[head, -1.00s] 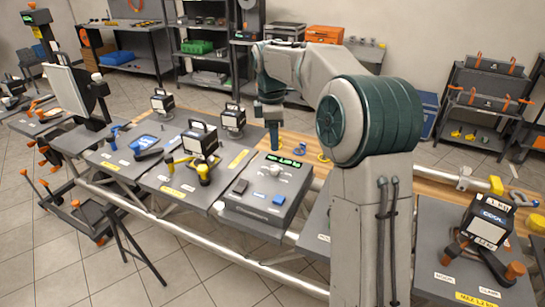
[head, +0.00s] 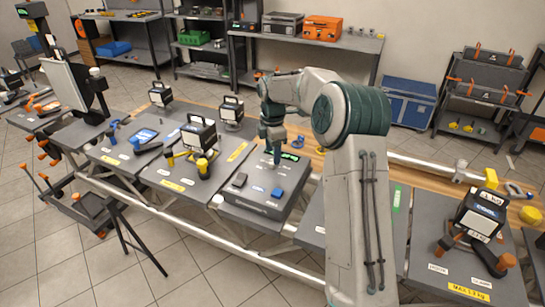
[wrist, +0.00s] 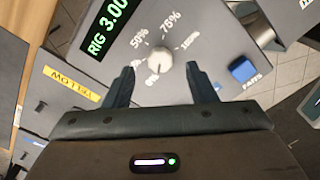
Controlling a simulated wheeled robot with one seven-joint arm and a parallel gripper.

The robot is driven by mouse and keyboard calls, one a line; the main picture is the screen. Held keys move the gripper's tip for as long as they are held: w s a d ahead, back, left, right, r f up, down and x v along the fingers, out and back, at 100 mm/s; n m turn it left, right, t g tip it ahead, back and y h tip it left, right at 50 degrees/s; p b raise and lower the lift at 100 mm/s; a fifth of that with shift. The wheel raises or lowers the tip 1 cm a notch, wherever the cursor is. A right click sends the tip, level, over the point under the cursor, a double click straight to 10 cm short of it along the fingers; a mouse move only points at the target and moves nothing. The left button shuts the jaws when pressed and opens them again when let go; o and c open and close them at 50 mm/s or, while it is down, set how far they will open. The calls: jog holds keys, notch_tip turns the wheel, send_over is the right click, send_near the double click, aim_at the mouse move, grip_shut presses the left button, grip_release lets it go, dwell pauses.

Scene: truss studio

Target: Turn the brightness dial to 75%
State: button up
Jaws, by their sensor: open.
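The brightness dial (wrist: 159,57) is a pale round knob on the dark grey face of the control box (head: 250,203). In the wrist view, labels 50%, 75% and 100% are printed around it; lower-left lettering is partly hidden, and its pointer direction is unclear. A green display (wrist: 108,24) reads "RIG 3.00", cut off by the frame. My gripper (wrist: 162,82) is open and empty, with the dial just beyond and between its fingertips, not gripped. In the head view, my gripper (head: 276,160) is low over the box and hides the dial.
A blue button (wrist: 243,69) sits to the right of the dial and also shows in the head view (head: 277,192). A dark switch (head: 239,180) is beside it. A black lamp-like unit (head: 198,135) with yellow-handled parts stands left of the box.

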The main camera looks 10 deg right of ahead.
jog(key=shift+f, duration=1.55)
jog(key=shift+c, duration=0.3)
jog(key=c, duration=0.9)
